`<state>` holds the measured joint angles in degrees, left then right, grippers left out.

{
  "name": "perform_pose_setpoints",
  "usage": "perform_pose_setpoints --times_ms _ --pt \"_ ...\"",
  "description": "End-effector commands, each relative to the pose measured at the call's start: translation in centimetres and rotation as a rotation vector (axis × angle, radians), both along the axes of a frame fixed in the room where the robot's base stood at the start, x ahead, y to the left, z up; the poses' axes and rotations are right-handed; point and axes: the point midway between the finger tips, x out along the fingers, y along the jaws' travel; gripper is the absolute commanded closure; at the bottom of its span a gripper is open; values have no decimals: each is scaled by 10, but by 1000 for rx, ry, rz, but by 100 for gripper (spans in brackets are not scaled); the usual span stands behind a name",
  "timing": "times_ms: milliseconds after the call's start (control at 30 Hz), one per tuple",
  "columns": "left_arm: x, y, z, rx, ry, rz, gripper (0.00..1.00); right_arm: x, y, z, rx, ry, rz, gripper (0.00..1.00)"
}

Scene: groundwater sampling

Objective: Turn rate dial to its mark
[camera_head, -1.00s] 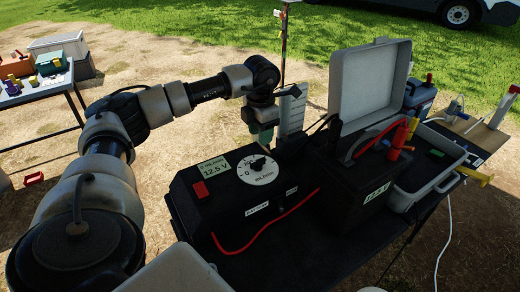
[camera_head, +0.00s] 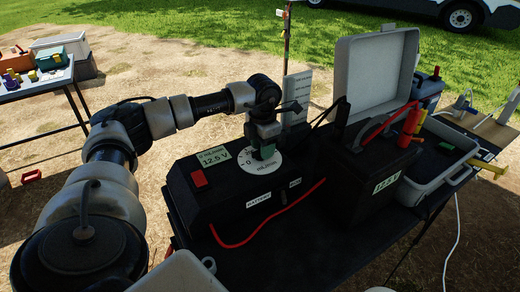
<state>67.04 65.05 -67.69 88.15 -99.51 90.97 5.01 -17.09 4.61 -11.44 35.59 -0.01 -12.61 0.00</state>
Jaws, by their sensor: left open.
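The rate dial (camera_head: 258,166) is a white disc with black markings on top of the black control box (camera_head: 225,195). Its knob and part of its scale are hidden behind my gripper. My left gripper (camera_head: 263,152) points down right over the middle of the dial, open, its fingers at the knob. I cannot tell whether they touch it. My right gripper is not in view.
A red switch (camera_head: 198,179) and a 12.5 V label (camera_head: 215,157) sit beside the dial. A red cable (camera_head: 270,225) runs to a black battery (camera_head: 375,185) at the right. An open grey case (camera_head: 375,75) stands behind it. A side table (camera_head: 35,88) is at the far left.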

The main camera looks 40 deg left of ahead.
Motion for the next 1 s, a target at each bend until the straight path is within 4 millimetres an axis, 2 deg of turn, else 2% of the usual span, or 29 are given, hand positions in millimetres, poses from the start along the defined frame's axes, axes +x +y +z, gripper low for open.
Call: perform_pose_setpoints --times_ms 67,333,467,567,1000 --pt "0 0 0 0 0 0 59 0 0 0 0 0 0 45" --pt "0 0 0 0 0 0 100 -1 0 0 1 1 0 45" --pt "0 0 0 0 0 -8 100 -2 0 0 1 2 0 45" --pt "-1 -1 1 0 1 -85 100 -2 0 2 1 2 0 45" --pt "-5 -3 0 0 1 -771 100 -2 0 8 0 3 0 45"
